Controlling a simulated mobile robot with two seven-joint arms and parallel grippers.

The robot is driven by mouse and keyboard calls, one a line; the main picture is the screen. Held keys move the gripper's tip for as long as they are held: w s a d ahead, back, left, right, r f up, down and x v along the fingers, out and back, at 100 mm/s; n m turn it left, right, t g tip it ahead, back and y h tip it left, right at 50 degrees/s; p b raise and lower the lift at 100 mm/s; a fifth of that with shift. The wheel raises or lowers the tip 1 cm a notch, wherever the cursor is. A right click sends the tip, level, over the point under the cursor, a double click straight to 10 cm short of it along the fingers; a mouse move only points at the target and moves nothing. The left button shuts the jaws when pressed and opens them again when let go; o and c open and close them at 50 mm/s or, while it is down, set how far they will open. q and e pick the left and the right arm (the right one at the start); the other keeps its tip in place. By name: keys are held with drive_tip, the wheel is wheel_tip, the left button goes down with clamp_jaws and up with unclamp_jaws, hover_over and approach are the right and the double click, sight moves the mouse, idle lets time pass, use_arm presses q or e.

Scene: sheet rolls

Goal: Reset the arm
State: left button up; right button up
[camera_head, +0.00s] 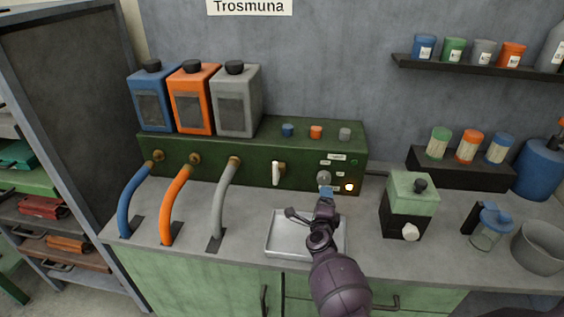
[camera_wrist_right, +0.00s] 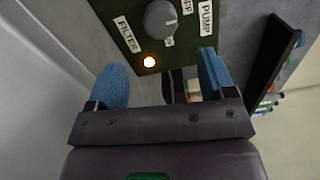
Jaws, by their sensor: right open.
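My right arm (camera_head: 338,280) comes in from the bottom of the head view. Its gripper (camera_head: 326,192) is in front of the green machine (camera_head: 225,158), just below a grey round knob (camera_head: 323,177). In the right wrist view the gripper (camera_wrist_right: 163,80) is open, with its two blue fingers apart and nothing held between them. The knob (camera_wrist_right: 160,18) lies beyond the fingertips, with labels FILTER, OFF and PUMP around it. A lit orange lamp (camera_wrist_right: 149,62) is below the knob; it also shows in the head view (camera_head: 349,187). My left gripper is not in view.
A metal tray (camera_head: 283,249) lies on the counter below my gripper. A green and black box (camera_head: 412,196) stands to its right, then a glass jug (camera_head: 487,231) and a grey pot (camera_head: 538,247). Blue, orange and grey hoses (camera_head: 222,200) run down at left.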

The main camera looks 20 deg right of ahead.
drive_tip(key=shift+w+a+n+y, duration=0.2)
drive_tip(key=shift+a+n+y, duration=0.1)
drive_tip(key=shift+n, duration=0.3)
drive_tip(key=w+a+r+n+t+y, duration=0.25)
drive_tip(key=a+r+n+y, duration=0.2)
drive_tip(key=n, duration=0.35)
drive_tip(key=s+a+n+y, duration=0.3)
drive_tip(key=s+n, duration=0.3)
drive_tip(key=n, duration=0.3)
drive_tip(key=s+a+f+n+g, duration=0.1)
drive_tip(key=s+f+n+g, duration=0.2)
drive_tip(key=s, duration=1)
drive_tip(key=s+a+f+n+g, duration=0.1)
drive_tip(key=s+f+n+g, duration=0.2)
drive_tip(key=s, duration=1)
wheel_tip(320, 180, down, 4)
drive_tip(key=shift+s+a+f+n+y, duration=0.25)
drive_tip(key=shift+n+y, duration=0.2)
drive_tip(key=shift+n, duration=0.75)
